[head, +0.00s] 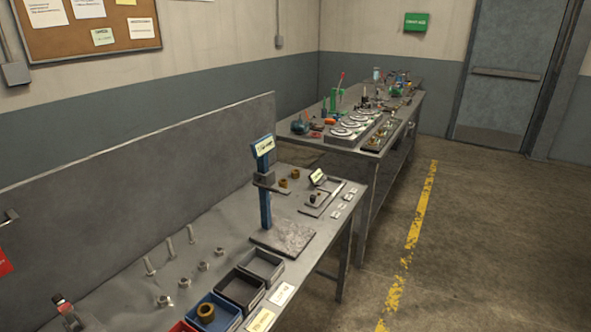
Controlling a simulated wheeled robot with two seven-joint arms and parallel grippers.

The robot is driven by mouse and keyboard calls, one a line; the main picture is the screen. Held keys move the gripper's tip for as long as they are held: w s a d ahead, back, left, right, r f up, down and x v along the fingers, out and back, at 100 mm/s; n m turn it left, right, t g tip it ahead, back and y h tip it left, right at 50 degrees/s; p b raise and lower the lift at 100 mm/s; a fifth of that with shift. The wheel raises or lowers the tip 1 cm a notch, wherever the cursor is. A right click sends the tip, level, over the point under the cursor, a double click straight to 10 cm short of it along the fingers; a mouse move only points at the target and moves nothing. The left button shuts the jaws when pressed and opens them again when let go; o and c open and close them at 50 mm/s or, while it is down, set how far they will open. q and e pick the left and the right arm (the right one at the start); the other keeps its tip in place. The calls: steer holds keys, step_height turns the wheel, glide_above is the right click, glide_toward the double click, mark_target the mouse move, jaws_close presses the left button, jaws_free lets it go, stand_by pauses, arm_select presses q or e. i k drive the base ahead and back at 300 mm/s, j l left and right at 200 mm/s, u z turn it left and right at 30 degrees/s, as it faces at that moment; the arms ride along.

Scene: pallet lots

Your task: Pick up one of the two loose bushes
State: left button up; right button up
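Two small brass-brown bushes stand loose on the near bench, behind the blue press-like stand: one bush (283,183) is nearer and to the left, the other bush (295,173) is just behind it to the right. They look apart from each other. A third, larger-looking brass ring (206,312) sits in the blue bin (228,322) at the front of the bench. Neither of my grippers shows in the head view.
The blue stand (265,200) rises from a grey plate in front of the bushes. A dark tray (322,200) with small parts lies to their right. Dark bins (262,265), bolts and nuts occupy the near bench. A second cluttered bench (375,140) stands behind; the floor at right is clear.

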mark_target(294, 174)
steer(key=i+l+u, duration=0.1)
steer(key=i+l, duration=0.25)
steer(key=i+l+u, duration=0.1)
steer(key=i+l, duration=0.25)
steer(key=i+l+u, duration=0.1)
steer(key=i+l, duration=0.25)
steer(key=i+l+u, duration=0.1)
steer(key=i+l, duration=0.2)
steer(key=l, duration=0.15)
steer(key=i+l+u, duration=0.1)
steer(key=i+l, duration=0.2)
steer(key=l, duration=0.15)
steer(key=i+l, duration=0.3)
steer(key=l, duration=0.15)
steer(key=i+l+u, duration=0.15)
steer(key=i+l, duration=0.15)
steer(key=l, duration=0.15)
steer(key=i+l+u, duration=0.1)
steer(key=i+l, duration=0.15)
steer(key=l, duration=0.25)
